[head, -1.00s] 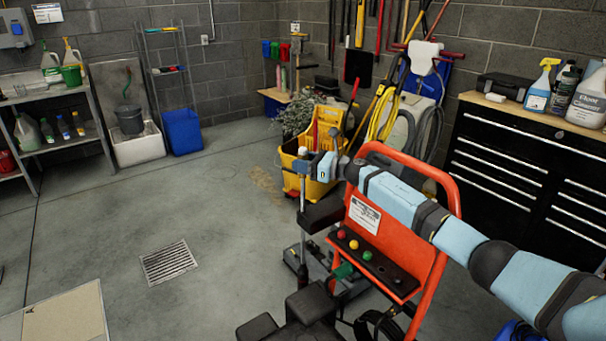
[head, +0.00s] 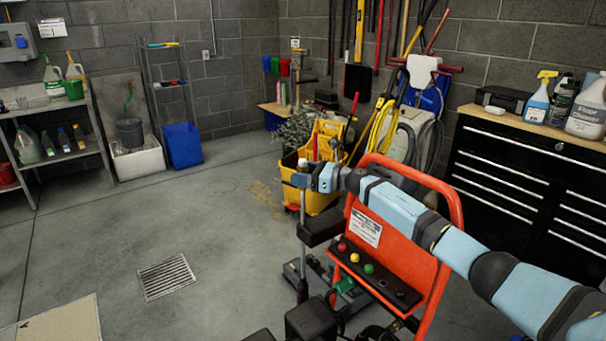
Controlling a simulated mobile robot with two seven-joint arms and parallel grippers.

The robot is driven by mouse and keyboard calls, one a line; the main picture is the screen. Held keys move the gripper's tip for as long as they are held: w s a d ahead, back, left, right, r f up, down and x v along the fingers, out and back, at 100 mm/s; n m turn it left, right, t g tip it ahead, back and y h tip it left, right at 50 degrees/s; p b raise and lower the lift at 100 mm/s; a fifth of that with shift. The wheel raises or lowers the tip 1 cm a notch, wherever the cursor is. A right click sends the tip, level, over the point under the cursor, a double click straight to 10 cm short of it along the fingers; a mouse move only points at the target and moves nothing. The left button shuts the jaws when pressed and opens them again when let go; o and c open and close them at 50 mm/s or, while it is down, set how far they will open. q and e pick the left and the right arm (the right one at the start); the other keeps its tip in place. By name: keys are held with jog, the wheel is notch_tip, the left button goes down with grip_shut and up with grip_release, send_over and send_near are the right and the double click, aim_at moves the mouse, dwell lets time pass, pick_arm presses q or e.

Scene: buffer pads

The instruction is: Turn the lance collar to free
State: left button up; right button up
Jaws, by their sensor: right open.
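A thin upright grey rod, apparently the lance (head: 302,229), stands at the left side of an orange-framed machine (head: 456,205). Its upper end has a pale cylindrical piece near my right gripper. My right gripper (head: 303,178) comes in from the right over the orange frame, at the top of the rod. It is open, with its dark fingers beside the rod's upper end. Contact is too small to tell. The collar and its setting cannot be made out. My left gripper is not in view.
A dark panel with coloured knobs (head: 368,268) sits on the machine below my arm. A yellow mop bucket (head: 318,200) stands behind the rod. A black drawer cabinet (head: 510,190) is at the right. The floor by the drain grate (head: 167,277) is clear.

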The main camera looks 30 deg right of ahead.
jog(key=shift+r, duration=0.1)
notch_tip(320, 180, up, 20)
jog(key=p, duration=0.2)
dwell(0.5)
